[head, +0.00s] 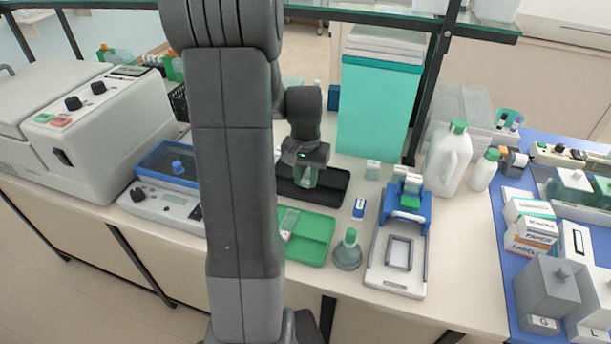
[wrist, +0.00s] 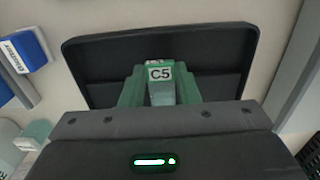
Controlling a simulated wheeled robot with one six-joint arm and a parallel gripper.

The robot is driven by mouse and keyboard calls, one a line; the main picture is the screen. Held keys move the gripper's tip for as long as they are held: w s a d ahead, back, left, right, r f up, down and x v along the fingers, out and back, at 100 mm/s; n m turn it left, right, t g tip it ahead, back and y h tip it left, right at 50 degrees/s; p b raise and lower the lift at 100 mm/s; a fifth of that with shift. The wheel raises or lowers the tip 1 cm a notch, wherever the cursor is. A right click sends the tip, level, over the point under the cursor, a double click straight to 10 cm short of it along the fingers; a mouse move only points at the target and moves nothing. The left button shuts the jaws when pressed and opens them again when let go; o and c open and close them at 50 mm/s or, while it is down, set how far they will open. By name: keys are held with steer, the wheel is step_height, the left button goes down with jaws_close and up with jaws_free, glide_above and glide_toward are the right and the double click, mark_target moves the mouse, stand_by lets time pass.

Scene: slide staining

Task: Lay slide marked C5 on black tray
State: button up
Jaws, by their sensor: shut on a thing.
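My gripper (head: 308,176) is over the black tray (head: 334,200) in the head view, pointing down. It is shut on the slide marked C5 (wrist: 160,73), whose white label faces the wrist camera between the green fingers. In the wrist view the black tray (wrist: 100,92) lies beneath and beyond the slide. Whether the slide touches the tray floor cannot be told. My gripper's body hides the near part of the tray in the wrist view.
A green tray (head: 318,224) lies in front of the black tray. A teal bin (head: 376,115) stands behind.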

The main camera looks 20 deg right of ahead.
steer(key=shift+f, duration=0.2)
steer(key=o, duration=1.1)
steer(key=shift+c, duration=0.2)
steer(key=shift+r, duration=0.1)
step_height(320, 180, up, 14)
steer(key=shift+f, duration=0.25)
step_height(320, 180, down, 14)
steer(key=shift+r, duration=0.25)
steer(key=shift+r, duration=0.2)
